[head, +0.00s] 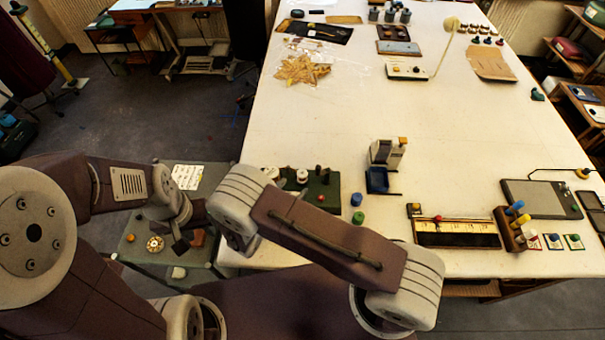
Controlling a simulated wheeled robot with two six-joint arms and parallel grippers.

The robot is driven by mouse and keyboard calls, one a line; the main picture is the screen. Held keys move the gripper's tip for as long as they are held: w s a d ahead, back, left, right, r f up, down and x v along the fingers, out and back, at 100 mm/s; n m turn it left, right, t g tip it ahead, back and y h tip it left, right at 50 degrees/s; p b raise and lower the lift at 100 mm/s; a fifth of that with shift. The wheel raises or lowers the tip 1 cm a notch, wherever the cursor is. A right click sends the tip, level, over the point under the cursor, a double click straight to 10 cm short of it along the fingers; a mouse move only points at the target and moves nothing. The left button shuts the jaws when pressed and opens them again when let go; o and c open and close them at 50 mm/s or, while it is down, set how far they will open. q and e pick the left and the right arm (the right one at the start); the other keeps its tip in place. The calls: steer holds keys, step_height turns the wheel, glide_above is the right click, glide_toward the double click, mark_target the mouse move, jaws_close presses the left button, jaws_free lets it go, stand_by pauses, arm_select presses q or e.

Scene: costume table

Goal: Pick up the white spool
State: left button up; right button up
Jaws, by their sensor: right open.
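A small white spool (302,175) stands on a dark green stand (325,190) at the near left edge of the long table. A second small white piece (270,172) shows left of it, partly cut off by my right arm. My right arm reaches across the foreground to the left. Its gripper (240,243) is mostly hidden under its own link and is open, near the table's left edge. My left gripper (182,243) points down over the low grey side table. Its fingers are small and dark, and their opening is unclear. Both grippers are apart from the spool.
A blue spool (356,199) and a green spool (358,217) stand right of the stand. A blue and white device (385,165) is behind them. A ruler tray (455,232) lies farther right. The table's middle is clear.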

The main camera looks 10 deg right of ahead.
mark_target(299, 178)
steer(key=p+x, duration=0.1)
steer(key=x, duration=0.2)
steer(key=shift+r, duration=0.1)
steer(key=shift+w+d+f, duration=0.2)
steer(key=shift+w+f, duration=0.05)
steer(key=shift+w, duration=0.1)
steer(key=w+d+p, duration=0.1)
steer(key=w+p, duration=0.1)
steer(key=shift+d+p, duration=0.15)
steer(key=shift+p, duration=0.2)
steer(key=shift+x, duration=1.2)
steer(key=shift+w+f, duration=0.25)
steer(key=shift+f, duration=0.15)
steer(key=shift+s+r, duration=0.1)
steer(key=shift+s, duration=0.05)
steer(key=c, duration=1.1)
jaws_close()
